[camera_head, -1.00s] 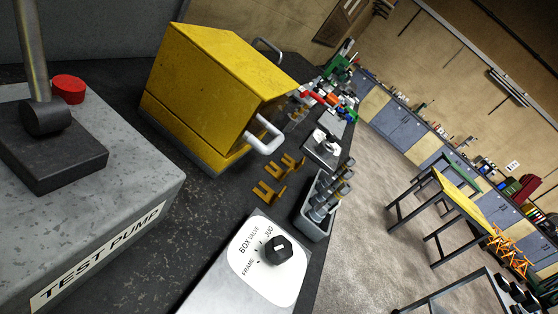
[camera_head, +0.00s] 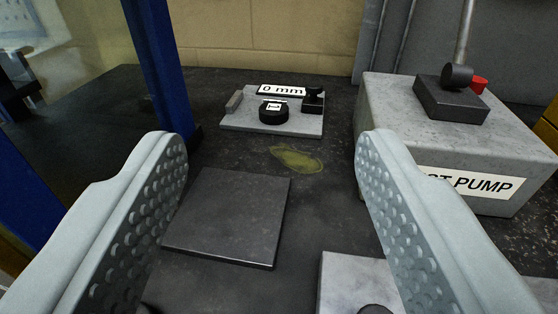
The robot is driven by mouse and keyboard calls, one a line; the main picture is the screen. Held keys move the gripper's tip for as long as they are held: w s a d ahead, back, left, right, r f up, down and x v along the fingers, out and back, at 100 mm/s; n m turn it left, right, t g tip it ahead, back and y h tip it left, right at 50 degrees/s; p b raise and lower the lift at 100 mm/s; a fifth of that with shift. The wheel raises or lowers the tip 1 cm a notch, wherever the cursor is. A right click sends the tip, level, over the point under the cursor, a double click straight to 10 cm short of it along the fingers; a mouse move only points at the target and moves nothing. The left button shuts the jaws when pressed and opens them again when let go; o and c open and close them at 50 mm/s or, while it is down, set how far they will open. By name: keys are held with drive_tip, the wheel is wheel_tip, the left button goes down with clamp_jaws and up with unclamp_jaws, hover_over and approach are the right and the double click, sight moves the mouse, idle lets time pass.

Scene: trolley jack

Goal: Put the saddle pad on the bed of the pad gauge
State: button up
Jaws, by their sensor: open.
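The pad gauge (camera_head: 235,122) appears to be the light grey plate at the back of the bench, with a "0 mm" sign, an end block at its left and a black post at its right. A black round piece (camera_head: 273,113) with a small white label sits on its middle; I cannot tell whether this is the saddle pad or part of the gauge. My gripper (camera_head: 270,155) is open and empty, its studded fingers spread wide at left and right in front of the gauge. No other clear saddle pad shows.
A dark square plate (camera_head: 228,217) lies on the bench between my fingers, with a yellowish stain (camera_head: 297,158) behind it. The test pump (camera_head: 395,105) stands at right, a blue post (camera_head: 160,70) at left. A light block (camera_head: 345,282) with a dark round top piece is cut off below.

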drive_tip(key=shift+w+r, duration=0.1)
drive_tip(key=shift+w, duration=0.3)
drive_tip(key=c, duration=0.3)
drive_tip(key=w, duration=0.1)
drive_tip(key=w+g, duration=0.1)
drive_tip(key=w, duration=0.1)
drive_tip(key=shift+d+r+n+g, duration=0.1)
drive_tip(key=shift+d+n+g, duration=0.05)
drive_tip(key=shift+n+g, duration=0.2)
drive_tip(key=c, duration=0.8)
drive_tip(key=w+d+f+n+g, duration=0.1)
drive_tip(key=w+n+g, duration=0.2)
drive_tip(key=w, duration=1)
drive_tip(key=g, duration=0.3)
drive_tip(key=shift+d, duration=0.3)
drive_tip(key=n+g, duration=0.6)
drive_tip(key=g, duration=0.4)
hover_over(288, 126)
drive_tip(key=s+d, duration=0.3)
wheel_tip(288, 126, down, 7)
drive_tip(key=shift+m, duration=0.25)
wheel_tip(288, 126, down, 10)
drive_tip(key=shift+a+r, duration=0.1)
drive_tip(key=shift+r, duration=0.15)
drive_tip(key=shift+w+a+f, duration=0.2)
drive_tip(key=shift+w, duration=0.05)
drive_tip(key=shift+w+a, duration=1.2)
